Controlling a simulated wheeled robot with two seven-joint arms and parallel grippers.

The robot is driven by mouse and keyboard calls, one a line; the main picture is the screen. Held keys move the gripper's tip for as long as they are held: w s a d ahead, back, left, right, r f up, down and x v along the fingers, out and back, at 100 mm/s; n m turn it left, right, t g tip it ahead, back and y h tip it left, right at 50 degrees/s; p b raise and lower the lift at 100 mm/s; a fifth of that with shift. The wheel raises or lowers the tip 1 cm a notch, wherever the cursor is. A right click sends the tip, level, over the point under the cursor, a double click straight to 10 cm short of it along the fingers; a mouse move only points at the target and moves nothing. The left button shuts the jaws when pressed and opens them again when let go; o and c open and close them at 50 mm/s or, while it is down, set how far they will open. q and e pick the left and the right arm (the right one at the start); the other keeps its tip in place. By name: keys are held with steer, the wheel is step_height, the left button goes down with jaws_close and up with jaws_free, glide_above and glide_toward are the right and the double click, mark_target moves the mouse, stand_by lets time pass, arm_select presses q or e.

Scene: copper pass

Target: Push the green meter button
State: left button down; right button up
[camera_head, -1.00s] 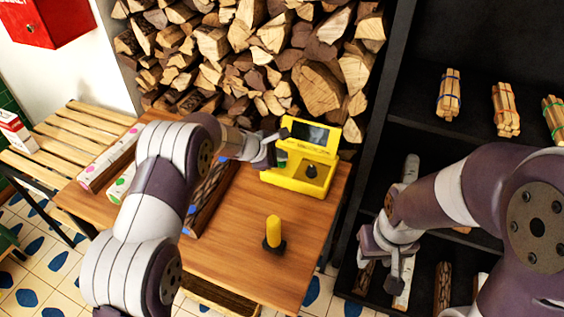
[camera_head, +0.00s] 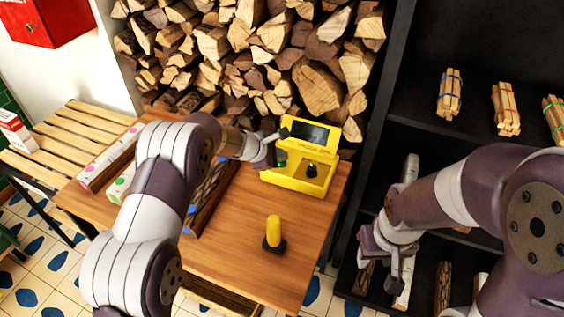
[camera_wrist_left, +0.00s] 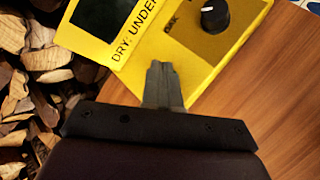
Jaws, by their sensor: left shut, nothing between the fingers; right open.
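The yellow meter (camera_head: 300,178) stands on the wooden table, with a dark screen and a black knob. It also shows in the left wrist view (camera_wrist_left: 225,52), with its knob and dark screen. The green button (camera_head: 282,160) shows in the head view just beside my left gripper's tip; in the left wrist view it is hidden behind the fingers. My left gripper (camera_head: 277,154) is shut and empty, its fingertips over the button's place on the meter panel (camera_wrist_left: 163,75). I cannot tell whether they touch it. My right gripper (camera_head: 396,258) is open and empty, low at the right, away from the meter.
A yellow peg on a black base (camera_head: 273,234) stands on the table (camera_head: 235,255) in front of the meter. Several logs with coloured dots lie at the table's left. Stacked firewood (camera_head: 250,50) is behind. A dark shelf (camera_head: 425,120) with bundled sticks stands at the right.

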mark_target(280, 165)
arm_select(q)
steer(key=shift+f+b, duration=0.35)
steer(key=shift+f, duration=0.1)
steer(key=shift+r, duration=0.2)
steer(key=shift+r+p, duration=0.3)
steer(key=shift+p, duration=0.05)
step_height(280, 165, up, 6)
steer(key=p, duration=0.4)
steer(key=shift+r+p, duration=0.1)
steer(key=shift+p, duration=0.25)
